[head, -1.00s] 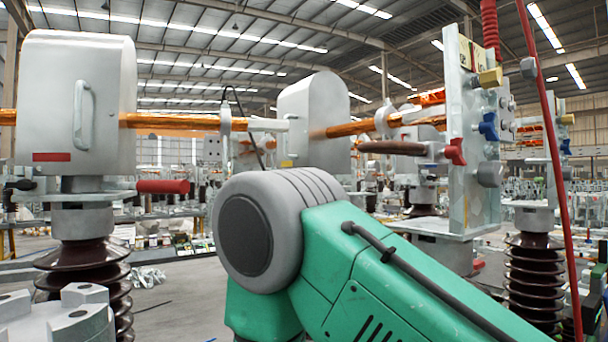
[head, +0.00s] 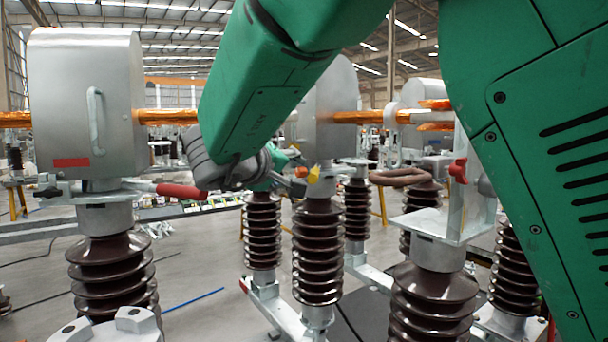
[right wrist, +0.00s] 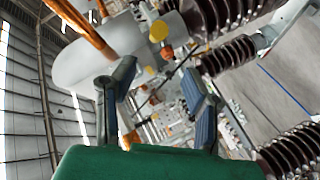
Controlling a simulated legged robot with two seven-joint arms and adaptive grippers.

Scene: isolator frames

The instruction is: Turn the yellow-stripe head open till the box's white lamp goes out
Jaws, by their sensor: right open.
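The middle grey metal box (head: 335,105) stands on a brown ribbed insulator, partly hidden behind my right arm. A yellow piece (head: 314,174) shows at its base. My right gripper (head: 288,181) is near that base, largely hidden by its own wrist. In the right wrist view the gripper (right wrist: 160,88) is open, with nothing between its fingers. Ahead of it are the pale box (right wrist: 100,62) and yellow knobs (right wrist: 158,30), apart from the fingers as far as I can tell. I cannot make out a yellow stripe or white lamp. My left gripper is not in view.
A left box (head: 85,100) with a red stripe and a red-gripped lever (head: 181,190) stands near. Orange bars (head: 165,116) run between the boxes. Brown insulators (head: 435,300) and a plate with a red knob (head: 459,170) stand at the right. Some floor is clear at lower left.

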